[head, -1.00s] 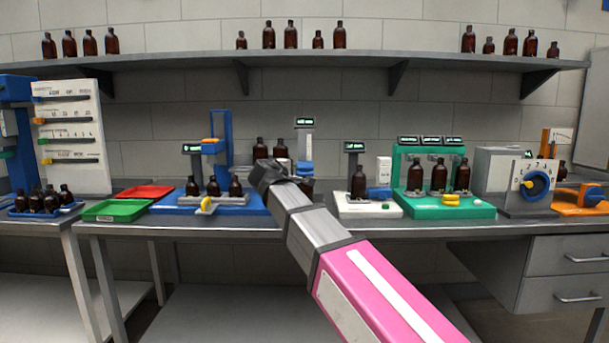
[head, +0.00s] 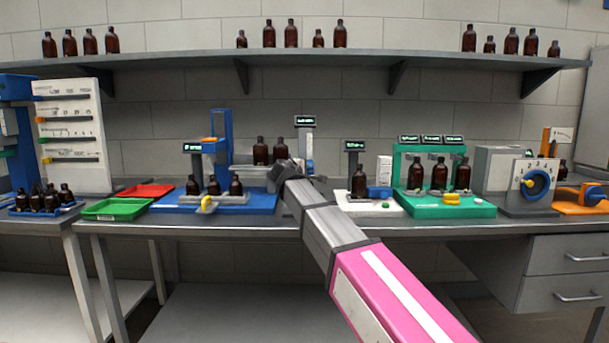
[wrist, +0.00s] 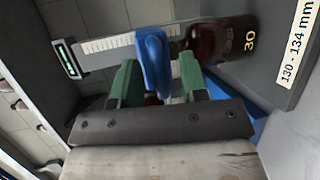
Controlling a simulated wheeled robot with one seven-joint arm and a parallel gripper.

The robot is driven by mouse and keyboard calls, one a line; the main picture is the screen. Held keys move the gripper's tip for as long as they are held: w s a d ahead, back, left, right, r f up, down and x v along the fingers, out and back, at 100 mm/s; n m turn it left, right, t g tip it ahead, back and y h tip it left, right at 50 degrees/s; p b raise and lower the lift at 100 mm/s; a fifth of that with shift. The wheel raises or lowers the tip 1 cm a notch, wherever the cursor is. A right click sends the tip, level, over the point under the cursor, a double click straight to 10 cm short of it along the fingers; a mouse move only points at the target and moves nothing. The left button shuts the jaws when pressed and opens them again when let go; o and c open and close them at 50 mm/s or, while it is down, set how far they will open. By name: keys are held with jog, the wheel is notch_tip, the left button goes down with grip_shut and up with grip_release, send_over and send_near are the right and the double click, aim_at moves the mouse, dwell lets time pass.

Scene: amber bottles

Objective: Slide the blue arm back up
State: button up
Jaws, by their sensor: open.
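The blue arm (wrist: 153,62) shows in the wrist view as a rounded blue piece in front of a pale ruled scale (wrist: 105,44). My gripper (wrist: 157,80) is open, with one green finger on each side of the blue arm. I cannot tell whether either finger touches it. In the head view my gripper (head: 284,172) is in front of the gauge with the upright scale (head: 309,144) and a small display on top.
A brown bottle marked 30 (wrist: 222,42) stands close to my right finger in the wrist view. A label plate (wrist: 300,42) reads 130 - 134 mm. In the head view, a blue station (head: 245,201) stands left and a green station (head: 450,206) right.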

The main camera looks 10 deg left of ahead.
grip_shut()
jog(key=shift+r, duration=2.95)
grip_release()
jog(key=v, duration=1)
jog(key=shift+s, duration=0.4)
jog(key=shift+r, duration=0.1)
